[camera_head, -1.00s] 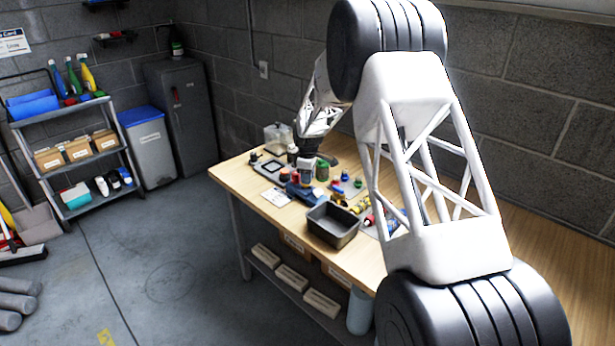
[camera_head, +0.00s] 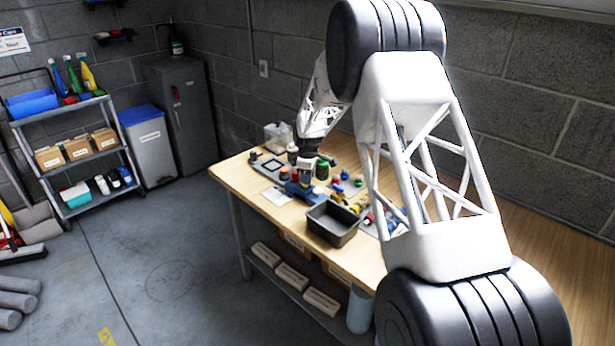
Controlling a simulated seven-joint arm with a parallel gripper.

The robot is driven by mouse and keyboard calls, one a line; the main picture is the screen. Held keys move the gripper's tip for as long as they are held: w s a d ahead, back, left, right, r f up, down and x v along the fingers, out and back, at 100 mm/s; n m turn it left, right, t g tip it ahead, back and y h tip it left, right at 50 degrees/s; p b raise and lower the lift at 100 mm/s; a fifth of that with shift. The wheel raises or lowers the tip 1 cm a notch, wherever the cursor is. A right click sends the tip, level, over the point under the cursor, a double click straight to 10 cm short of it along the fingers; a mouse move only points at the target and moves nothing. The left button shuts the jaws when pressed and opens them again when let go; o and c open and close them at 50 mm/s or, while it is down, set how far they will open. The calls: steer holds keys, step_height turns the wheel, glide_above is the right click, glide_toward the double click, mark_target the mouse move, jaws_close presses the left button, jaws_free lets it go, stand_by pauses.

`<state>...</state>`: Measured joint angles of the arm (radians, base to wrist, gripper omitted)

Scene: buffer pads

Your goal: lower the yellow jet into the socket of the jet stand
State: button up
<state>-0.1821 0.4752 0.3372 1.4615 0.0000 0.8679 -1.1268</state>
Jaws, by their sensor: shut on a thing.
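My gripper (camera_head: 305,168) is at the end of the white lattice arm, low over the far left part of the wooden bench. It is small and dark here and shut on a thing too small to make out. Just below it is a blue object (camera_head: 297,190) on the bench; I cannot tell whether they touch. I cannot pick out the jet stand or its socket for certain. Small yellow pieces (camera_head: 354,208) lie to the right of the gripper, beside the dark bin, but I cannot tell whether one is a jet.
A dark open bin (camera_head: 332,222) stands at the bench's (camera_head: 234,176) front edge. A green-sided jar (camera_head: 322,170) is close right of my gripper.

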steer(key=shift+f, duration=0.9)
stand_by(0.8)
steer(key=o, duration=1)
steer(key=shift+r, duration=0.1)
steer(key=shift+r, duration=3.8)
